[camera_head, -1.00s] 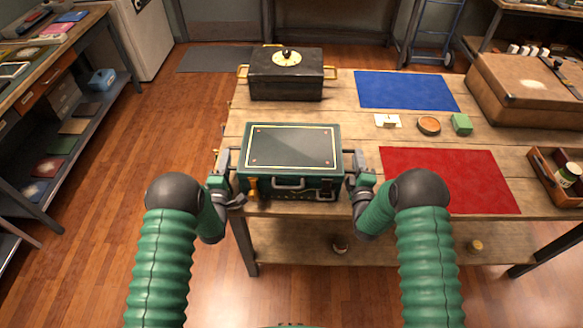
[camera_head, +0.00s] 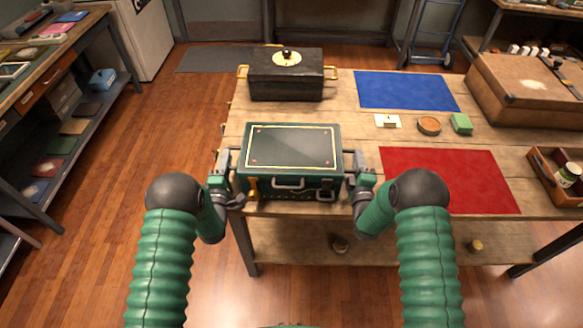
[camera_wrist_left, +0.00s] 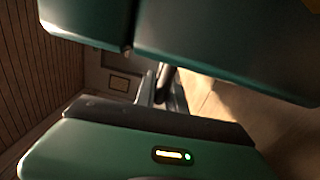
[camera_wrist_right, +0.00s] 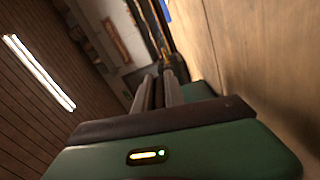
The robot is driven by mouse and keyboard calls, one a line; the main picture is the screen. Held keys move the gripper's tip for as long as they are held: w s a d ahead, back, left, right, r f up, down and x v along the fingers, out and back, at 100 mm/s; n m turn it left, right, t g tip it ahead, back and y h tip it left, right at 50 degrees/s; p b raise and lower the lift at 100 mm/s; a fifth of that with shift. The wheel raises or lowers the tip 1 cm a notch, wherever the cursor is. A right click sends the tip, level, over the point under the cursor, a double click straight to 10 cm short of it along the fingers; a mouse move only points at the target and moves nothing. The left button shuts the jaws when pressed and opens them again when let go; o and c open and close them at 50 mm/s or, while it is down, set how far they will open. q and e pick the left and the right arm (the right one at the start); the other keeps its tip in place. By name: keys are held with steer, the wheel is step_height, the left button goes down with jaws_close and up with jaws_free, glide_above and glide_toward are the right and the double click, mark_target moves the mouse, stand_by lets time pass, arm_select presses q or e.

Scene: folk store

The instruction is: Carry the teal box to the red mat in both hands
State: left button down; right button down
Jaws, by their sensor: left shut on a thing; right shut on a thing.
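The teal box (camera_head: 290,150) has a dark lid with a yellow border line and a front handle. It is at the near left of the wooden table. My left gripper (camera_head: 228,168) is shut on its left side, and my right gripper (camera_head: 354,166) is shut on its right side. Whether the box touches the table or is slightly raised, I cannot tell. In the left wrist view the teal box (camera_wrist_left: 220,40) fills the top. The right wrist view shows my right gripper's fingers (camera_wrist_right: 158,90) close together. The red mat (camera_head: 448,178) lies flat and bare to the right of the box.
A black box (camera_head: 286,80) with brass handles stands behind the teal box. A blue mat (camera_head: 406,90) lies at the back.

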arm_select(q)
steer(key=shift+f, duration=0.2)
arm_select(e)
steer(key=shift+s+f, duration=0.1)
steer(key=shift+f, duration=0.2)
